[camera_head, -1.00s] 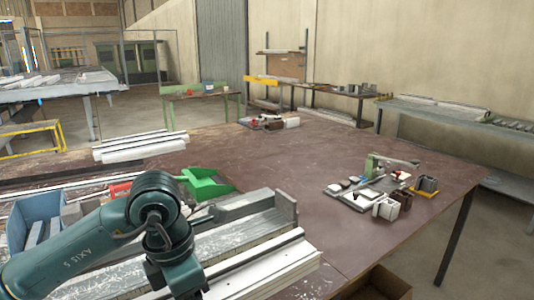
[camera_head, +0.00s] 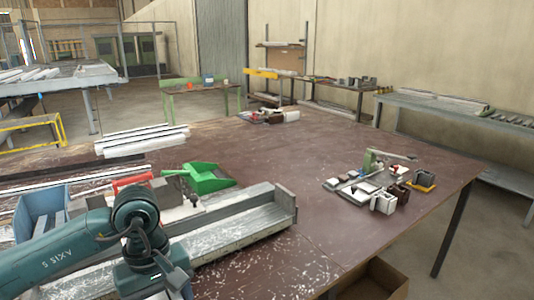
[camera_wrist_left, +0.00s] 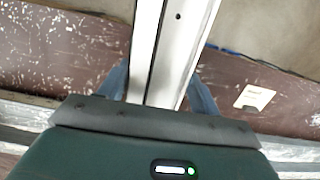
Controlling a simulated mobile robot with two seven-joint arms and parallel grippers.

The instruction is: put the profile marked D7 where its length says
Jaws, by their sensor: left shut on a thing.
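My left gripper (camera_wrist_left: 160,88) is shut on a long pale metal profile (camera_wrist_left: 174,45) in the left wrist view. The profile runs between the two fingers and out of the top of that view. It has a small dark hole, and no D7 marking can be read. In the head view my left arm comes in at the lower left, with its gripper and the held profile out of frame. A long metal channel with an upright end plate (camera_head: 286,201) lies on the bench beside the arm. My right gripper is in neither view.
Several white profiles (camera_head: 142,140) lie farther back on the bench. A green dustpan (camera_head: 212,180) and a blue bin (camera_head: 42,205) are near the arm. Small fixtures and blocks (camera_head: 383,203) stand at right. The bench middle is clear. A small white card (camera_wrist_left: 255,97) shows below the held profile.

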